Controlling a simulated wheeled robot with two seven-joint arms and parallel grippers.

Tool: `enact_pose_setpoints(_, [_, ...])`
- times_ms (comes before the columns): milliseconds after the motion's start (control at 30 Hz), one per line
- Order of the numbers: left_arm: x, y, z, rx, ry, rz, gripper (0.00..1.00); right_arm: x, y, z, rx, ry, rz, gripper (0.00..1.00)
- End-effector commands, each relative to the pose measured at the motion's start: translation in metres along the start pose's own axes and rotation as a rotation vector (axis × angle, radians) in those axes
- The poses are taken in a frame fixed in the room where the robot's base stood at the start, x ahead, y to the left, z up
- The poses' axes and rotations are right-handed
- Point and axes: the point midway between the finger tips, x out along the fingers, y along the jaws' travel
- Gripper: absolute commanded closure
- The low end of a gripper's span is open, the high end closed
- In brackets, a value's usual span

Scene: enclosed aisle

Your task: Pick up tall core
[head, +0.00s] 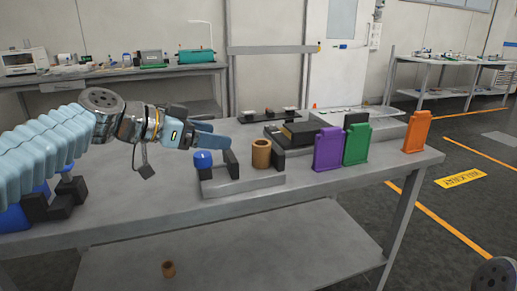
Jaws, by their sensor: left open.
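A brown hollow cylinder (261,154) stands upright on a grey fixture (243,184) on the table; it looks like the tall core. A shorter blue cylinder (203,159) with a white mark on top is at the left of the same fixture. Another brown cylinder (168,268) is on the lower shelf. My left gripper (222,134) is open and empty, with its fingers pointing right. In the picture it is above the blue cylinder and to the left of the brown one, apart from it. My right gripper is not in view.
Purple (327,149), green (356,144) and orange (416,131) upright plates stand right of the fixture. A grey tray (390,124) lies behind the plates.

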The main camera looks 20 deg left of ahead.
Motion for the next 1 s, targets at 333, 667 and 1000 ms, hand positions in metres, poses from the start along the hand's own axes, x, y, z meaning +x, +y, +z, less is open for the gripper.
enact_pose_setpoints(333, [0.068, 0.001, 0.0, 0.0, -0.003, 0.004, 0.21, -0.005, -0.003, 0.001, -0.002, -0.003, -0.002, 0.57])
enact_pose_setpoints(667, [0.106, -0.001, 0.0, -0.001, -0.005, 0.004, 0.21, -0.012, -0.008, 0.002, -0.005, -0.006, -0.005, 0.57])
enact_pose_setpoints(1000, [0.13, -0.002, 0.001, 0.0, -0.001, 0.001, 0.21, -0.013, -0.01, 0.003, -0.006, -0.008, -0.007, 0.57])
